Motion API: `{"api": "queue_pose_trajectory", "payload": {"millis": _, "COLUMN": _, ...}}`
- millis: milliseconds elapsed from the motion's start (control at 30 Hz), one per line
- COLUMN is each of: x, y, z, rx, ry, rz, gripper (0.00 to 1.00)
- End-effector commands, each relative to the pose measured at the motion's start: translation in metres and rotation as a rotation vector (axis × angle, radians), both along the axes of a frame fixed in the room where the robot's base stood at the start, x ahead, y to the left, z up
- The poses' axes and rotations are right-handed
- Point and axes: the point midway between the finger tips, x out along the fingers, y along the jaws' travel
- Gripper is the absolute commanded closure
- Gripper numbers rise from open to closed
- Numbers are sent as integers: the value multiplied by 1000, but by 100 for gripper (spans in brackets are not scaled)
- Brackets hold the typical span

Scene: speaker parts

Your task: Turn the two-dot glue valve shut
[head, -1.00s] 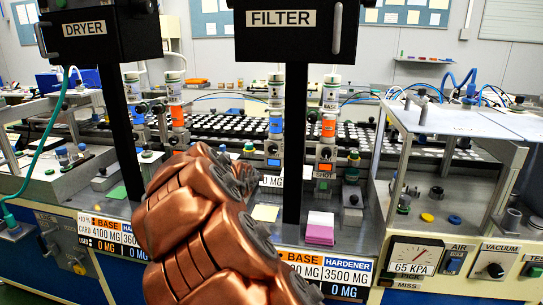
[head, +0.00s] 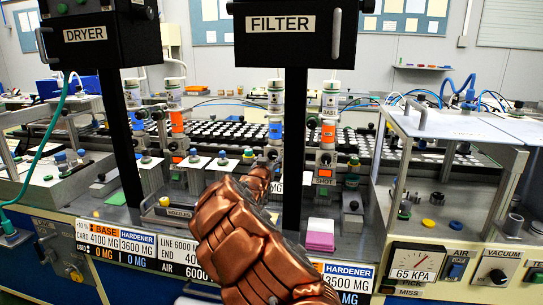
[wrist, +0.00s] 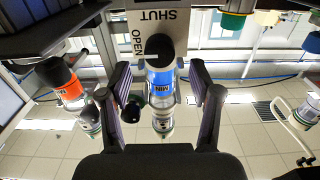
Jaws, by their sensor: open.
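In the wrist view, seen upside down, a grey valve plate (wrist: 178,25) carries the words SHUT and OPEN. A black knob (wrist: 158,45) sits on it, beside a blue-labelled glue cartridge (wrist: 160,80). I cannot make out dots marking the valve. My gripper (wrist: 166,92) is open and empty, its fingers spread on either side of the blue-labelled cartridge in the picture; contact is not visible. In the head view my copper arm reaches towards the blue-labelled cartridge (head: 275,115) of the station behind the FILTER post, and the fingertips are hidden.
An orange-labelled cartridge (head: 328,128) stands to the right, with an orange display below it. The black FILTER box (head: 290,40) and its post stand in front of the station. A pink block (head: 320,234) lies on the bench, and a framed stand (head: 455,122) is at right.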

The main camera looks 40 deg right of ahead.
Motion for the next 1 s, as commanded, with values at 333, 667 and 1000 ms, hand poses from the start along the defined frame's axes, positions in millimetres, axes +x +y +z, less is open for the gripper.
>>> {"api": "queue_pose_trajectory", "payload": {"millis": 333, "x": 19, "y": -25, "z": 1, "rx": 1, "ry": -1, "rz": 2, "gripper": 36}}
{"api": "queue_pose_trajectory", "payload": {"millis": 667, "x": 22, "y": -32, "z": 1, "rx": -1, "ry": -1, "rz": 0, "gripper": 36}}
{"api": "queue_pose_trajectory", "payload": {"millis": 1000, "x": 22, "y": -32, "z": 1, "rx": -1, "ry": -1, "rz": 0, "gripper": 54}}
